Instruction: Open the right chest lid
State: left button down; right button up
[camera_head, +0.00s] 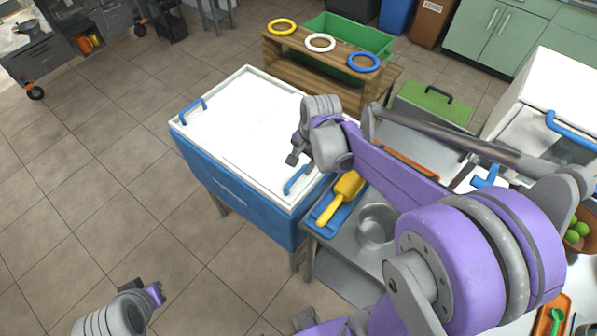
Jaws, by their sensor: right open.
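The chest (225,190) is a blue box with a white top, left of the middle of the view. Its right lid (272,168) lies flat and closed, with a blue handle (297,180) near the front right corner. Another blue handle (192,108) sits on the left part of the top. My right gripper (293,157) is open and empty above the right lid, just behind and above the blue handle, apart from it. My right arm hides the lid's back right part. My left gripper (155,292) is low at the left over the floor, its fingers unclear.
A wooden stand (285,72) with yellow, white and blue rings is behind the chest, beside a green bin (345,38).

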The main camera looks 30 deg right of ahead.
aim_at(297, 175)
jog(key=f, duration=0.3)
jog(key=w+f, duration=0.1)
jog(key=f, duration=0.2)
jog(key=shift+w+a, duration=0.1)
jog(key=shift+a, duration=0.1)
jog(key=shift+r, duration=0.1)
grip_shut()
dwell(1.0)
